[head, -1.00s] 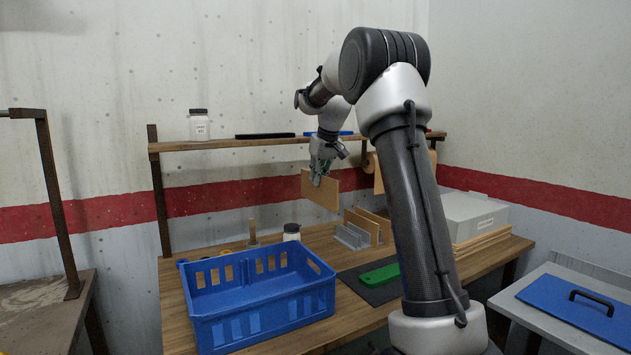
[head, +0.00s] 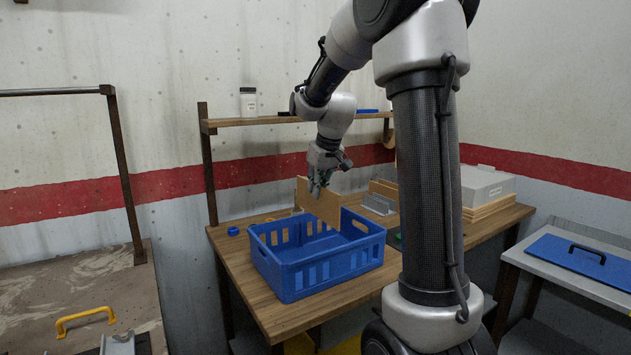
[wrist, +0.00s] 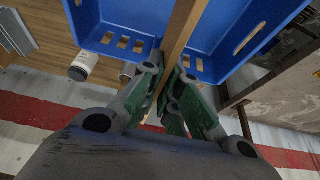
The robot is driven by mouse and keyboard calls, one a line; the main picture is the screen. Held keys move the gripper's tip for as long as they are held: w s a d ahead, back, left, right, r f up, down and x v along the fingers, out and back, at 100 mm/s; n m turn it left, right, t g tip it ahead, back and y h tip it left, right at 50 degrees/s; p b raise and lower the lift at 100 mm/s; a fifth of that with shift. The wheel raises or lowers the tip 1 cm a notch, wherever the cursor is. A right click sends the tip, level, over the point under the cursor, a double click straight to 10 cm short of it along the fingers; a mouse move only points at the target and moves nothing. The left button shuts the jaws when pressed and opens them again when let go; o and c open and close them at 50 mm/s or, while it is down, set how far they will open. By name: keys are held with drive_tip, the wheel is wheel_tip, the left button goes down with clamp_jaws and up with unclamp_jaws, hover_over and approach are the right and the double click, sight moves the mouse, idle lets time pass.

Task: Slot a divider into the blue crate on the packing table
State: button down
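The blue crate (head: 318,270) stands on the wooden packing table (head: 262,306), open side up. My gripper (head: 319,187) is shut on a thin tan divider (head: 321,204), holding it upright by its top edge over the rear of the crate. In the wrist view my gripper's green-padded fingers (wrist: 172,108) pinch the divider (wrist: 182,28), seen edge-on, with the crate (wrist: 118,22) on both sides of it. Whether the divider's lower edge is inside the crate or above it is hard to tell; the crate's far wall area is partly hidden.
A grey metal rack (head: 378,204) with tan boards stands right of the crate. A white jar (head: 248,101) sits on the shelf (head: 262,122) behind. A blue panel with a handle (head: 583,262) lies on a side table at right. A brown table with a yellow handle (head: 86,318) is at left.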

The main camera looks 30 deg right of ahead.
sight(315, 215)
drive_tip(key=shift+f, duration=3.5)
drive_tip(key=shift+f, duration=0.1)
drive_tip(key=shift+f, duration=3.8)
drive_tip(key=c, duration=1.6)
unclamp_jaws()
drive_tip(key=shift+o, duration=0.2)
